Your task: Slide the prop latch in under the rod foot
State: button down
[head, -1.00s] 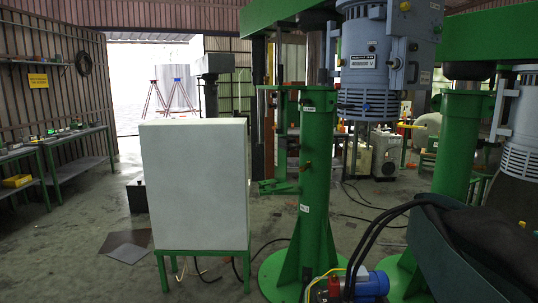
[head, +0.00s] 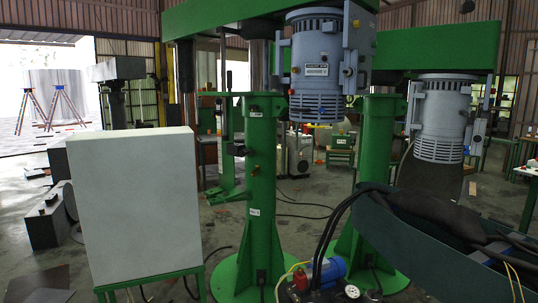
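A green disperser column (head: 261,190) stands near the middle, with a grey-blue motor (head: 322,65) at its upper right. A thin upright rod (head: 223,65) runs down along the column's left side. I cannot tell which small part is the prop latch or the rod foot. My gripper is not in view.
A white cabinet (head: 135,200) on a green stand blocks the front left. A second disperser motor (head: 441,118) hangs at the right. A dark green trough-like body (head: 425,245) with black hoses fills the lower right. A blue pump motor (head: 327,270) sits at the column base.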

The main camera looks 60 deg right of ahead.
aim_at(240, 150)
jog(key=i+l+z, duration=0.1)
jog(key=i+z, duration=0.2)
jog(key=i, duration=0.4)
jog(key=i+j+z, duration=0.1)
jog(key=i+z, duration=0.2)
jog(key=i, duration=0.35)
jog(key=i+z, duration=0.4)
jog(key=i, duration=0.25)
jog(key=i+j+z, duration=0.15)
jog(key=i+z, duration=0.3)
jog(key=i, duration=0.2)
jog(key=i+l+z, duration=0.1)
jog(key=i+l, duration=0.25)
jog(key=i+l+z, duration=0.15)
jog(key=i+l, duration=0.15)
jog(key=i, duration=0.2)
